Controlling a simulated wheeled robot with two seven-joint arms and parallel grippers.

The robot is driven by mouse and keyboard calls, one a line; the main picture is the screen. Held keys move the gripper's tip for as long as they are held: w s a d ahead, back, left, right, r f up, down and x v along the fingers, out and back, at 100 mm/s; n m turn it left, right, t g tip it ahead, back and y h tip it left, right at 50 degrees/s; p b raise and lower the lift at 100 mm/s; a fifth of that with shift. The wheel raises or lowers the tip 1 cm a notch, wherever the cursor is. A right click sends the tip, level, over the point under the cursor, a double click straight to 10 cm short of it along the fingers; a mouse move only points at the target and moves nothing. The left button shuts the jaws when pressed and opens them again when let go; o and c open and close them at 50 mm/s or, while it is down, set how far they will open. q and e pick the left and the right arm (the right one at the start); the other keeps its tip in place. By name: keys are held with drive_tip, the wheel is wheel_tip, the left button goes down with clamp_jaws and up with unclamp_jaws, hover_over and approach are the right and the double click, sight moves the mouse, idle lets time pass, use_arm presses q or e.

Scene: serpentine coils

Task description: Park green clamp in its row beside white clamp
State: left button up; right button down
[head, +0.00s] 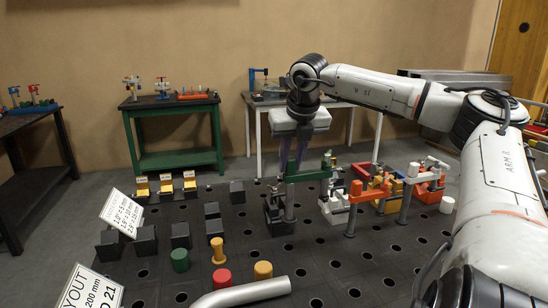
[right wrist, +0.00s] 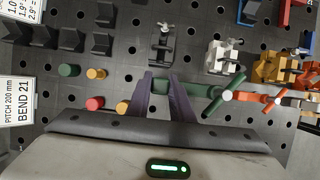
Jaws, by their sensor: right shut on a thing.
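My right gripper (head: 296,165) reaches in from the right and is shut on the green clamp (head: 308,175). In the right wrist view, the purple fingers (right wrist: 165,92) stand on either side of the clamp's green bar (right wrist: 203,89), which sticks out to the right with a round green post. The clamp appears held above the black perforated table (head: 330,262). The white clamp (head: 333,208) stands on the table beyond; it also shows in the right wrist view (right wrist: 224,56), above and right of the fingers. My left gripper is not in view.
A dark clamp (head: 275,210) stands left of the white one. Orange (head: 385,188) and red (head: 430,180) clamps stand to the right. Coloured pegs, including a green one (head: 180,260), and black blocks (head: 181,235) fill the left. A silver pipe (head: 242,293) lies in front.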

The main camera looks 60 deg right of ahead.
sight(292, 187)
drive_tip(key=shift+d+f+b, duration=0.1)
drive_tip(key=shift+f+b, duration=1.95)
drive_tip(key=shift+f, duration=0.4)
drive_tip(key=shift+f+b, duration=0.15)
drive_tip(key=shift+b, duration=0.2)
drive_tip(key=shift+f+b, duration=1.15)
drive_tip(key=shift+f, duration=0.4)
drive_tip(key=shift+f+b, duration=0.35)
drive_tip(key=shift+b, duration=0.2)
drive_tip(key=shift+f, duration=0.25)
